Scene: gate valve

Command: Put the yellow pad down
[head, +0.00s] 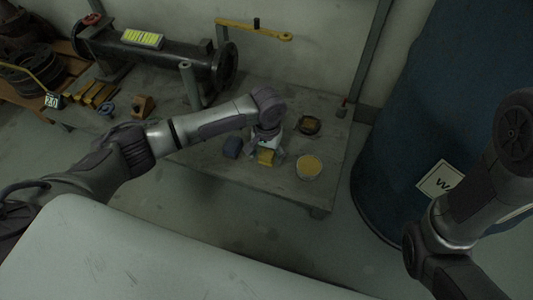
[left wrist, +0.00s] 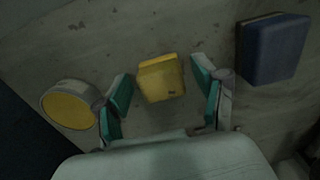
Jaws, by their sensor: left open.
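The yellow pad (head: 266,158) is a small block near the front of the grey bench (head: 215,168). My left gripper (head: 268,149) points down over it. In the left wrist view, the pad (left wrist: 161,79) shows between the spread teal fingertips of my left gripper (left wrist: 162,84), with a gap on each side. The pad appears to lie on the bench top. My left gripper is open. My right arm shows at the right edge, but its gripper is outside the frame.
A round tin with yellow contents (head: 309,167) stands right of the pad, and a dark blue block (head: 232,147) lies to its left. A dark round dish (head: 310,125) sits behind. A large pipe (head: 155,53) lies at the back left. A blue barrel (head: 410,125) stands at right.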

